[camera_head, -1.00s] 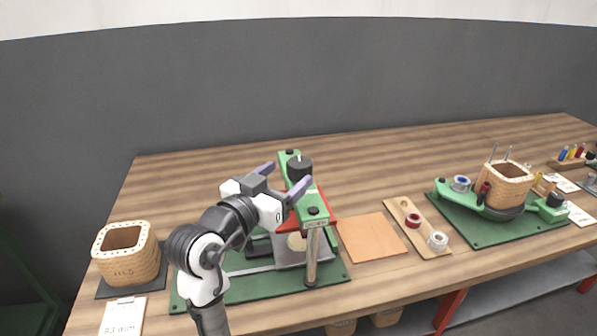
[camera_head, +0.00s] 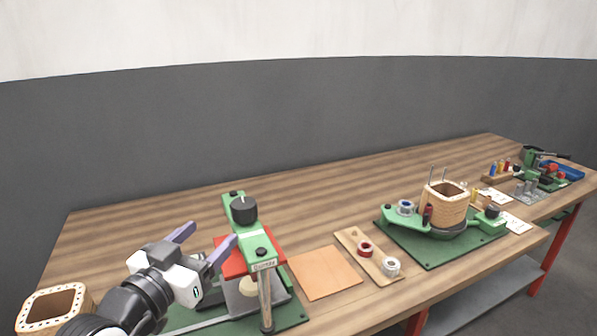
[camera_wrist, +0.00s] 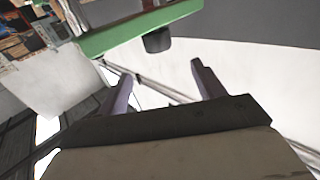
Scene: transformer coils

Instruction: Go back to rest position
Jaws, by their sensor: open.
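My gripper (camera_head: 203,245) is open, with its two purple-grey fingers spread apart and nothing between them. In the head view it is at the lower left, beside the green press (camera_head: 250,232) with its black knob and red plate. In that view I cannot tell the gap between the right finger and the press. The wrist view shows both fingers (camera_wrist: 160,88) apart and empty, with a green bar and a dark knob beyond them.
A wooden coil box (camera_head: 55,303) is at the lower left, partly behind my arm. An orange-brown sheet (camera_head: 325,272) and a spool board (camera_head: 352,240) lie right of the press. A green winding fixture (camera_head: 425,250) holds another coil box (camera_head: 446,205). The table's back is clear.

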